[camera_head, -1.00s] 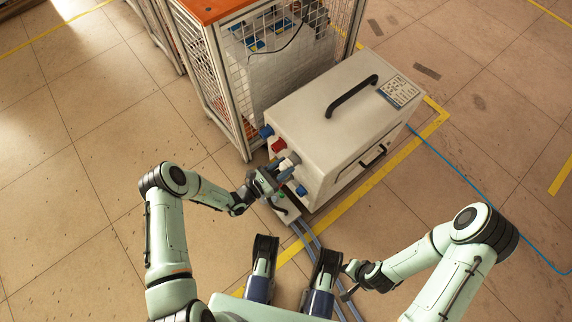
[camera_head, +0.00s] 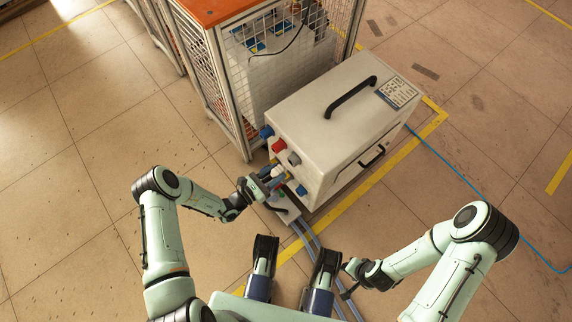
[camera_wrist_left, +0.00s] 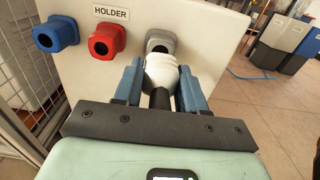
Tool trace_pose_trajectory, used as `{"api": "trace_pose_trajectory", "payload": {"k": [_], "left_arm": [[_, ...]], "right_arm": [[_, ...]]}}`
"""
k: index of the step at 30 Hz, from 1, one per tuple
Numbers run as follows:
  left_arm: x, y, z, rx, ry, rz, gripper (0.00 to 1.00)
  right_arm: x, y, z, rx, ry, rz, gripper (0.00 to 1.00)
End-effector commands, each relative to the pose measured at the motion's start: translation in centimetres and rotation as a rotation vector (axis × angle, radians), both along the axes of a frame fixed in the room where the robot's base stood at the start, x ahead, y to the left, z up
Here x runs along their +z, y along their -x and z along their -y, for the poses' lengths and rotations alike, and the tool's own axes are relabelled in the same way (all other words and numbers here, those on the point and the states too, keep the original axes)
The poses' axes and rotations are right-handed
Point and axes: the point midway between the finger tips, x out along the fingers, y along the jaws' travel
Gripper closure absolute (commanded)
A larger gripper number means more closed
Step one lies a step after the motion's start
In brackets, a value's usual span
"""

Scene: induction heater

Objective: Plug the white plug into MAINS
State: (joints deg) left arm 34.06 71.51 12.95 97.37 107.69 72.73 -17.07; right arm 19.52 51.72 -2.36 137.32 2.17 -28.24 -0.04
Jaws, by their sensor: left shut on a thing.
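My left gripper (camera_head: 269,178) is shut on the white plug (camera_head: 277,171), in front of the pale box's socket side. In the left wrist view the white plug (camera_wrist_left: 161,72) sits between the two blue fingers (camera_wrist_left: 160,88), its dark cable running back toward the wrist. Beyond its tip is a grey socket (camera_wrist_left: 160,40); the head view shows a gap between the plug and this grey socket (camera_head: 294,158). No MAINS label is readable. My right gripper (camera_head: 348,280) is away from the box at the lower right, fingers apart and empty.
A wire cage (camera_head: 235,90) stands close behind. Grey cables (camera_head: 308,240) run along the floor. Open floor lies left.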

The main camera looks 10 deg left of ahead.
Motion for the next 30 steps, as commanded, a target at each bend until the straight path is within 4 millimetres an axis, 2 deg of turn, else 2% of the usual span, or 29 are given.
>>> {"api": "trace_pose_trajectory", "payload": {"k": [15,27,30], "left_arm": [[0.0,1.6,-1.3,0.001,0.000,-0.001,1.00],[0.0,1.8,-1.4,0.000,0.000,0.000,1.00],[-0.6,2.0,-1.6,0.006,0.000,-0.001,1.00]], "right_arm": [[0.8,0.0,0.0,0.000,0.000,0.002,0.57],[0.8,0.0,0.0,0.000,0.000,0.002,0.57],[0.6,0.1,0.0,-0.001,-0.001,-0.001,0.57]]}}
